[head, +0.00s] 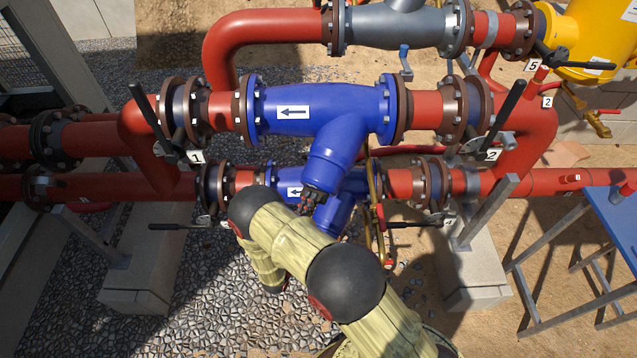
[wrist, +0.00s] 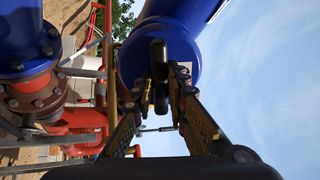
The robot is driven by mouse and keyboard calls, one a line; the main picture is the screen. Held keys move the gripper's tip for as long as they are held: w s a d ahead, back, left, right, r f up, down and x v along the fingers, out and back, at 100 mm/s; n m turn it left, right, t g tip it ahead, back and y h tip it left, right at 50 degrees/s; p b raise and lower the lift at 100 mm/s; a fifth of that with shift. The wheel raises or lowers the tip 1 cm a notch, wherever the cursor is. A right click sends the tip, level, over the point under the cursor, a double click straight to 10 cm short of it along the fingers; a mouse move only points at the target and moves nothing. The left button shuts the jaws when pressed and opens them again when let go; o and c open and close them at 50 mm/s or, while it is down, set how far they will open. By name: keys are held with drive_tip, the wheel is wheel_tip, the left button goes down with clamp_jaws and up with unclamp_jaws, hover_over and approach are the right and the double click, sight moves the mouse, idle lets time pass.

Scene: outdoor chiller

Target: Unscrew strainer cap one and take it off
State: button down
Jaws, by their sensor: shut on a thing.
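The upper blue strainer (head: 335,110) sits in the red pipe line with a white arrow label, its angled leg pointing down toward me. My gripper (head: 314,196) is at the lower end of that leg. In the wrist view the round blue end of the leg, where the cap (wrist: 130,62) sits, fills the upper middle. A black bar-like grip (wrist: 159,75) stands out from it, and my gripper (wrist: 160,88) is shut on this grip, one finger on each side. The cap appears seated against the leg. Its thread is hidden, and the head view mostly hides the cap behind my gripper.
A second blue strainer (head: 333,215) lies just below, close to my gripper. Brass pipework (head: 375,200) and black valve levers (head: 507,103) stand to the right, another lever (head: 145,108) to the left. A blue table (head: 615,215) stands at far right. Gravel lies below.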

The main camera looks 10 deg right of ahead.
idle(0.4)
drive_tip(key=c, duration=1.7)
unclamp_jaws()
drive_tip(key=shift+o, duration=0.4)
